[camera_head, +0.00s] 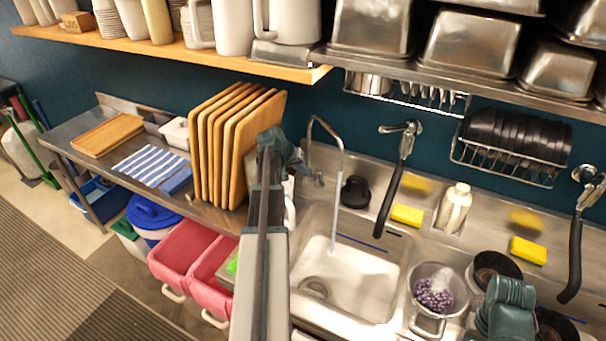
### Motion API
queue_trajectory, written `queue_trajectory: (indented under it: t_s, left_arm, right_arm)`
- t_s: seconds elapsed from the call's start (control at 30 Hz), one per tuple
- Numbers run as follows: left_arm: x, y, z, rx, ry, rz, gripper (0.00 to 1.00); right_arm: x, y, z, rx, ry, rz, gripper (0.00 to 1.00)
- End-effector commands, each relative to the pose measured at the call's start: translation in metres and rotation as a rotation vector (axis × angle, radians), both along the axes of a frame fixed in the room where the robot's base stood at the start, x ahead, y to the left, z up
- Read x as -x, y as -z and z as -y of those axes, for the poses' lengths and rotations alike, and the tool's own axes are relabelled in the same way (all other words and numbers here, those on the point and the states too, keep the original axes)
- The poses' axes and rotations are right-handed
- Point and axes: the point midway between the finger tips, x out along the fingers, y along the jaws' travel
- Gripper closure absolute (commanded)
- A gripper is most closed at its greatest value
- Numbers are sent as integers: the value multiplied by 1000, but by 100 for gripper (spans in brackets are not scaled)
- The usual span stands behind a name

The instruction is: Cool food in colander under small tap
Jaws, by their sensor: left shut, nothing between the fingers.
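The small tap (313,150) is a thin curved silver spout at the back left of the sink (365,275). A thin, pale vertical stream, which looks like running water, falls from its end into the basin. The metal colander (414,291) holds purple beans (433,295) and stands right of the basin. My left gripper (285,150) is shut and empty, just left of the small tap; I cannot tell whether it touches the tap. My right gripper (508,292) is at the lower right, right of the colander; its fingers are not clear.
Dark pans (497,265) sit right of the colander. Two black-hosed spray taps (394,182) hang over the counter. A yellow sponge (407,215) and a white bottle (454,208) stand behind the basin. Wooden boards (225,140) stand left of my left arm. The basin is empty.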

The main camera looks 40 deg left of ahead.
Motion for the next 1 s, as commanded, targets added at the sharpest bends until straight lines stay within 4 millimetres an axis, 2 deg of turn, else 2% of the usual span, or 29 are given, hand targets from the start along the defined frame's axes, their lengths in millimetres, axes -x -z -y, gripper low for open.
queue_trajectory:
  t_s: [0.03, 0.4, 0.57, 0.87, 1.0]
  left_arm:
    - [-5, 12, 0, -1, 1, 0, 100]
    - [-36, 58, 3, 1, 2, 0, 100]
    - [-42, 64, 4, 1, 1, 0, 100]
    - [-42, 63, 4, 1, 1, 0, 100]
    - [-48, 64, 11, 0, 2, 0, 100]
  right_arm:
    - [0, 12, 0, 0, 0, 0, 50]
    - [0, 58, 0, 0, 2, 0, 50]
    - [0, 64, 0, 0, 2, 0, 50]
    - [0, 63, 0, 0, 2, 0, 50]
    - [0, 64, 0, 0, 2, 0, 50]
